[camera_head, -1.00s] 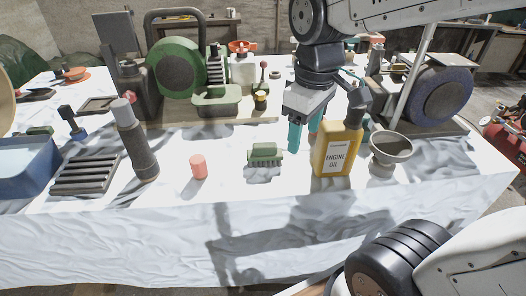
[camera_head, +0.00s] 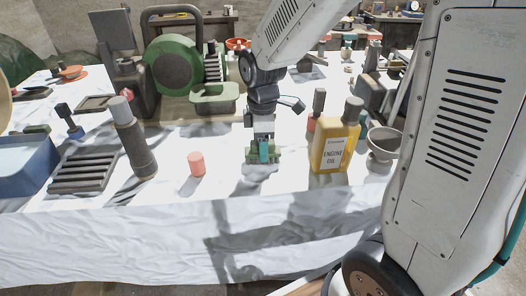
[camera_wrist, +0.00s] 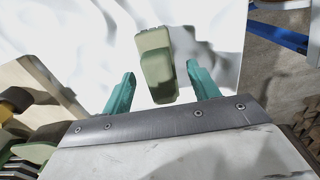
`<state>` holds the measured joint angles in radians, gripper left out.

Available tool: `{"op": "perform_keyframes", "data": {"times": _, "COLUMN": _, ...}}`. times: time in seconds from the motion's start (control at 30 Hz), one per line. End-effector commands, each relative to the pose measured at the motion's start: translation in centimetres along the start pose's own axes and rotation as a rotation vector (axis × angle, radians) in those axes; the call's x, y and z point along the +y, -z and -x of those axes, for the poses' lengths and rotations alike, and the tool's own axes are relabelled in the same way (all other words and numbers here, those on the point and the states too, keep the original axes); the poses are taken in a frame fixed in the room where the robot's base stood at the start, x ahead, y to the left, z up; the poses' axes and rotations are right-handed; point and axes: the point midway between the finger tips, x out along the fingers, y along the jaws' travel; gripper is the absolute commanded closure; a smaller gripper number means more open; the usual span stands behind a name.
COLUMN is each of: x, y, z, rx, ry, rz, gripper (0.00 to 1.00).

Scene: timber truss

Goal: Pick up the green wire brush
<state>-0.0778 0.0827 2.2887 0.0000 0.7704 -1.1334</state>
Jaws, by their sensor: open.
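The green wire brush (camera_head: 255,156) lies on the white-covered table, partly hidden behind my gripper in the head view. In the wrist view the brush (camera_wrist: 157,66) shows as a pale green block between and beyond my two teal fingers. My gripper (camera_head: 264,152) points down over the brush. In the wrist view my gripper (camera_wrist: 160,90) is open, one finger on each side of the brush, with the right finger closer to it. I cannot tell whether the fingers touch it.
A yellow engine oil bottle (camera_head: 332,148) stands to the right, with a grey funnel (camera_head: 383,146) beside it. A small red cylinder (camera_head: 196,163) and a dark grey cylinder (camera_head: 136,145) stand to the left. A green tray (camera_head: 214,98) is behind. The table front is clear.

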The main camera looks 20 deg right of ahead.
Motion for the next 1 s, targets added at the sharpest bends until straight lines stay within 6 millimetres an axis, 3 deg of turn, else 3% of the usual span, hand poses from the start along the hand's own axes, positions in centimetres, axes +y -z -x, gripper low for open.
{"op": "perform_keyframes", "data": {"times": 0.13, "x": 0.0, "y": 0.0, "z": -1.6, "rx": -0.001, "ry": 0.001, "rz": 0.0, "gripper": 0.4}}
{"op": "perform_keyframes", "data": {"times": 0.4, "x": 0.0, "y": 0.0, "z": -1.8, "rx": 0.0, "ry": -0.001, "rz": 0.0, "gripper": 0.4}}
{"op": "perform_keyframes", "data": {"times": 0.6, "x": 0.0, "y": 0.0, "z": -1.8, "rx": 0.0, "ry": 0.0, "rz": 0.0, "gripper": 0.92}}
{"op": "perform_keyframes", "data": {"times": 1.0, "x": 0.0, "y": 0.1, "z": -1.4, "rx": 0.001, "ry": -0.001, "rz": 0.0, "gripper": 0.92}}
